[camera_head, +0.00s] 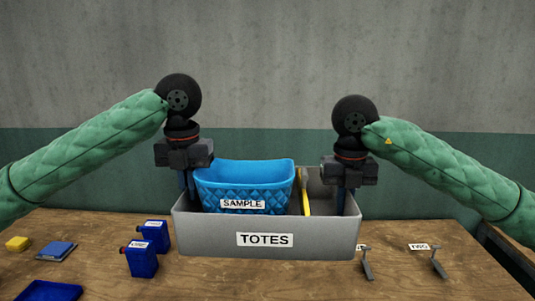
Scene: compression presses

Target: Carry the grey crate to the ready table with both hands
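The grey crate (205,236), labelled TOTES, appears to stand on the wooden table in the camera_head view. It holds a blue quilted basket (245,178) labelled SAMPLE and an upright yellow item (304,192). My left gripper (187,190) points down at the crate's left side wall. My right gripper (345,205) points down at the right side wall, its fingertips partly hidden by the crate. I cannot tell whether either gripper is closed on its wall. I cannot identify the ready table in this view.
Two blue bottles (141,259) stand left of the crate. A yellow block (18,244), a blue flat item (57,251) and a blue tray (50,291) lie further left. Two metal hooks (438,262) stand at right by small labels. A wall stands behind the wooden table (230,285).

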